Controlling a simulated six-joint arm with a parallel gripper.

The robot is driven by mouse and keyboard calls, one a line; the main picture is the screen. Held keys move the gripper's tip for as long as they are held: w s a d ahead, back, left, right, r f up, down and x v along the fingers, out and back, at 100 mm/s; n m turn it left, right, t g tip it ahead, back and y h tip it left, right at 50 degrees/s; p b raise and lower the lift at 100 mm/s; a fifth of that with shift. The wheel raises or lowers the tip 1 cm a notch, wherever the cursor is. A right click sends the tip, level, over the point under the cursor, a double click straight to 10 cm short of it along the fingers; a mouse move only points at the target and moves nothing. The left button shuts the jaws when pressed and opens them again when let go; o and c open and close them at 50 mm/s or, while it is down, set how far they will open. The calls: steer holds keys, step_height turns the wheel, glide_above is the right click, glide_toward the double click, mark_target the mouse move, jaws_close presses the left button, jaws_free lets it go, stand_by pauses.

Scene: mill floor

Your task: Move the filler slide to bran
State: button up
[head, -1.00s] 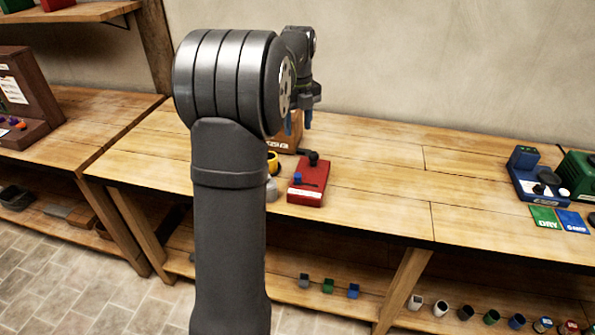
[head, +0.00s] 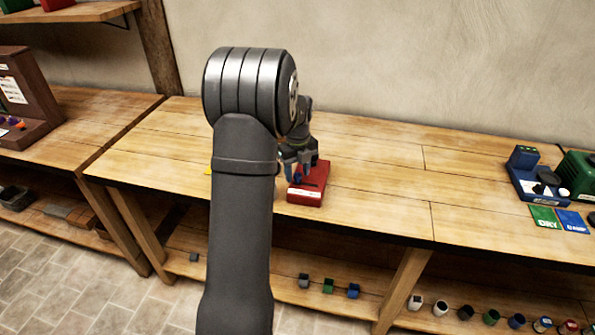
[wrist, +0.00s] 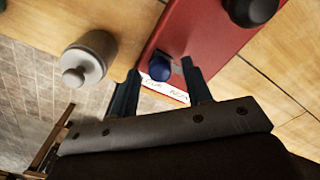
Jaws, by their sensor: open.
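The filler is a red box (head: 307,190) on the middle bench, with a white label on its front edge; it also shows in the wrist view (wrist: 203,38). A blue slide knob (wrist: 160,68) sits on its top near the labelled end. The label's lettering (wrist: 165,92) is too partial to read, so I cannot tell which setting the knob is at. My gripper (wrist: 160,66) is open, its two blue-grey fingers on either side of the knob with gaps visible. In the head view my gripper (head: 298,168) is over the box and partly hides it.
A pale grey lidded jar (wrist: 88,58) stands left of the box in the wrist view. A black knob (wrist: 250,8) is farther along the box. The bench right of the box is clear up to a blue device (head: 537,180) and green and blue cards (head: 545,218).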

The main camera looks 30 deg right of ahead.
jaws_close()
steer(key=shift+s+d, duration=2.3)
jaws_free()
